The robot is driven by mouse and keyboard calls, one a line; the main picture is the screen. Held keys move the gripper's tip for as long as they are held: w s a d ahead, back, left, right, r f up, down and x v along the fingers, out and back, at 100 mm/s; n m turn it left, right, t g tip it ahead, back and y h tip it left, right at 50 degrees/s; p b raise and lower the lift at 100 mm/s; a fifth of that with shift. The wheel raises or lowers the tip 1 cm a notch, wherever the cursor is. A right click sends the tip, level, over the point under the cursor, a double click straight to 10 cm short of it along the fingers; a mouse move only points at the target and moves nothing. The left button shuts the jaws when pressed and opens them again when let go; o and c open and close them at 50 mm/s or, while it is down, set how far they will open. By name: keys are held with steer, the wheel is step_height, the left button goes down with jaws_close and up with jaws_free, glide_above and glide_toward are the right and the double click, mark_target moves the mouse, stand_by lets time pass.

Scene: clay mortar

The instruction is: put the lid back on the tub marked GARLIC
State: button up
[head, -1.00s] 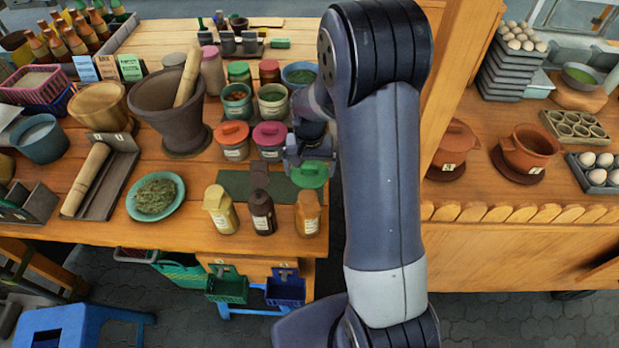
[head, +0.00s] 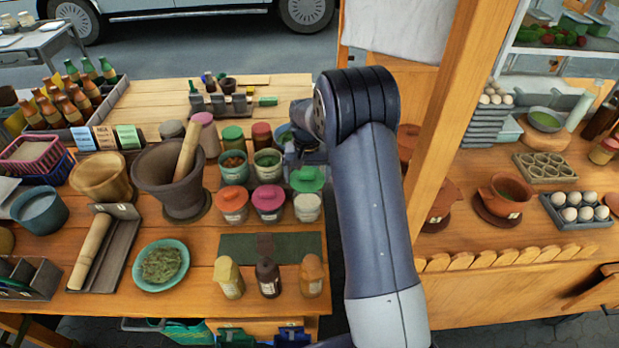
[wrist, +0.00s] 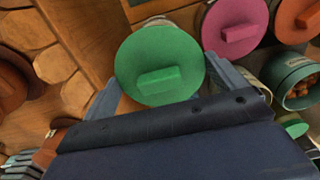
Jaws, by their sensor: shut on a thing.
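My gripper (wrist: 168,82) is shut on the green lid (wrist: 160,65), a disc with a bar handle on top; a finger lies on each side of it. In the head view the lid (head: 307,179) hangs just above and slightly behind a pale tub (head: 307,208). Part of this tub's top shows below the lid, so the two look apart. In the wrist view a pale rim (wrist: 154,21) shows beyond the lid. The tub's label is too small to read. My arm hides part of the gripper in the head view.
Tubs with a pink lid (head: 269,197) and an orange lid (head: 232,200) stand close to the left. Open tubs (head: 267,165) stand behind. A dark green mat (head: 235,248) and several small jars (head: 268,278) lie in front. A wooden post (head: 452,130) rises to the right.

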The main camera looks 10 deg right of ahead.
steer(key=shift+w+f, duration=0.1)
steer(key=shift+w, duration=0.05)
steer(key=shift+f+b, duration=1.95)
steer(key=shift+f, duration=1.15)
steer(key=shift+f+b, duration=0.15)
steer(key=shift+b, duration=0.4)
steer(key=o, duration=0.7)
steer(key=shift+c, duration=0.2)
